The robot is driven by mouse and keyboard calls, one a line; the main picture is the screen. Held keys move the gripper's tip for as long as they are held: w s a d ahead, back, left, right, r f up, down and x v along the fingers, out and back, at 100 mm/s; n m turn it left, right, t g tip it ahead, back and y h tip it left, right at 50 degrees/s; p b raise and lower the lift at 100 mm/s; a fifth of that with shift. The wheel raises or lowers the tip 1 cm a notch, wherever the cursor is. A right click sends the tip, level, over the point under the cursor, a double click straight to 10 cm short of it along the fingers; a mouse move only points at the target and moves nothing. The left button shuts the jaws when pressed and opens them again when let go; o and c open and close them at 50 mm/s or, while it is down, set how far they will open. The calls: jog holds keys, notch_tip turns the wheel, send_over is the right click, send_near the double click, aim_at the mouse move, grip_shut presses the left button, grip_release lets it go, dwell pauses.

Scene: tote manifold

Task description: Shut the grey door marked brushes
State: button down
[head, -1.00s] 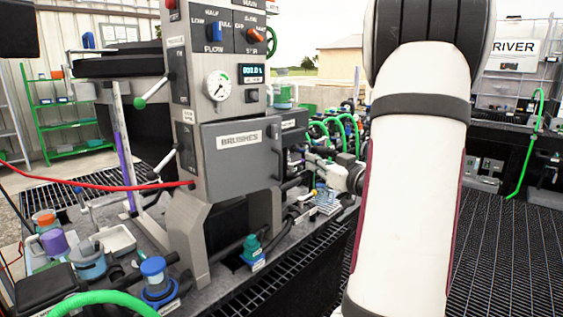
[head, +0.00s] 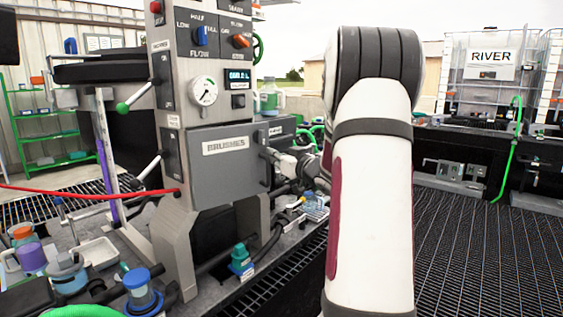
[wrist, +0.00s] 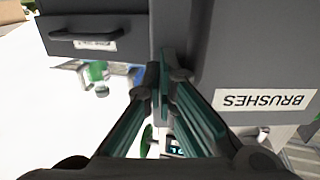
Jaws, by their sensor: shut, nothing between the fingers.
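The grey door marked BRUSHES (head: 222,172) is on the front of the grey panel column, left of centre in the head view. In the wrist view the door (wrist: 245,50) fills the upper right, its label upside down. How far the door stands open is hard to tell.
A second grey front (wrist: 95,35) with a dark handle lies beside the door. Above the door are a gauge (head: 204,92) and knobs. A red hose (head: 80,190) crosses at left. Bottles and pipes crowd the bench below. Open grating (head: 465,240) lies at right.

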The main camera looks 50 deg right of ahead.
jog(key=shift+w+d, duration=0.1)
jog(key=shift+w, duration=0.2)
jog(key=shift+r, duration=0.1)
jog(key=w+d+n+y+p, duration=0.1)
jog(key=w+y+p, duration=0.1)
jog(key=w+p, duration=0.2)
jog(key=shift+w+d, duration=0.3)
jog(key=shift+w, duration=0.75)
jog(key=shift+p, duration=0.3)
